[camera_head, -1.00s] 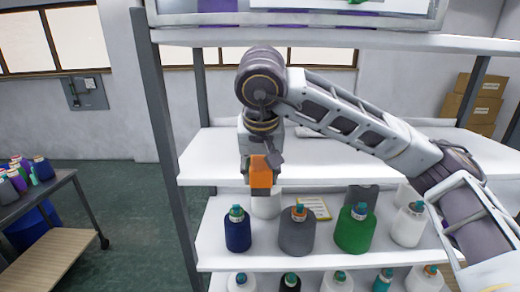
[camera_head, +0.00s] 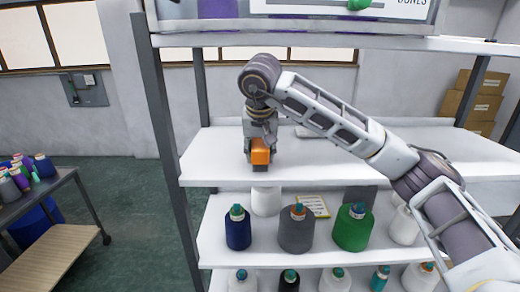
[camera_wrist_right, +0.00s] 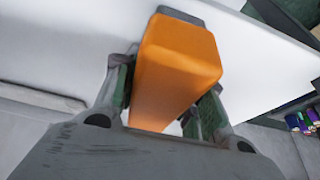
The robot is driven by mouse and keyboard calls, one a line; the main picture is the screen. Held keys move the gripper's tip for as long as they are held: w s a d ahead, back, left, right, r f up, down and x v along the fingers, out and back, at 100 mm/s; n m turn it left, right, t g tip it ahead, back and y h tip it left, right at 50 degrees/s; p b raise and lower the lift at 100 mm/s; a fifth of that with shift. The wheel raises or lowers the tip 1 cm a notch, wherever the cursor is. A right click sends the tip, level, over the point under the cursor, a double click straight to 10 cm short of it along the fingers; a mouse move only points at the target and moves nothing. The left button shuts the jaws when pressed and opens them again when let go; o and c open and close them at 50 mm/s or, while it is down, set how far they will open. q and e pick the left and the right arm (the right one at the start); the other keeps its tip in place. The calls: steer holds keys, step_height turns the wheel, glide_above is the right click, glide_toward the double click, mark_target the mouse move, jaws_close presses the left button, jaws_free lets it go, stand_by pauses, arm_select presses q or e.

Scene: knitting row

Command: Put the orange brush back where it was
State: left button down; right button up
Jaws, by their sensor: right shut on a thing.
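The orange brush (camera_head: 260,153) is a small orange block with a dark grey part at its end. My right gripper (camera_head: 259,146) is shut on it and points down at the left part of the white middle shelf (camera_head: 352,160). In the right wrist view the brush (camera_wrist_right: 178,62) sits between the two fingers of my right gripper (camera_wrist_right: 165,95), with its dark end over the white surface. I cannot tell whether the brush touches the shelf. My left gripper is not in view.
Below, the lower shelf (camera_head: 330,259) holds navy (camera_head: 238,232), grey (camera_head: 296,234), green (camera_head: 353,231) and white yarn cones. A dark upright post (camera_head: 170,150) stands left of the shelves. The middle shelf is largely bare right of my gripper. A cart (camera_head: 60,232) stands at far left.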

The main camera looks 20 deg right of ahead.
steer(key=shift+w, duration=0.1)
steer(key=shift+w+d+p, duration=0.2)
steer(key=shift+w+p, duration=0.05)
steer(key=shift+w, duration=0.4)
steer(key=shift+w+d+p, duration=0.2)
steer(key=shift+w+p, duration=0.05)
steer(key=shift+w, duration=0.4)
steer(key=shift+w+d, duration=0.1)
steer(key=shift+w, duration=0.4)
steer(key=shift+s+f+p, duration=0.1)
steer(key=shift+f+p, duration=0.25)
steer(key=shift+f, duration=0.4)
steer(key=o, duration=0.9)
steer(key=shift+f, duration=0.1)
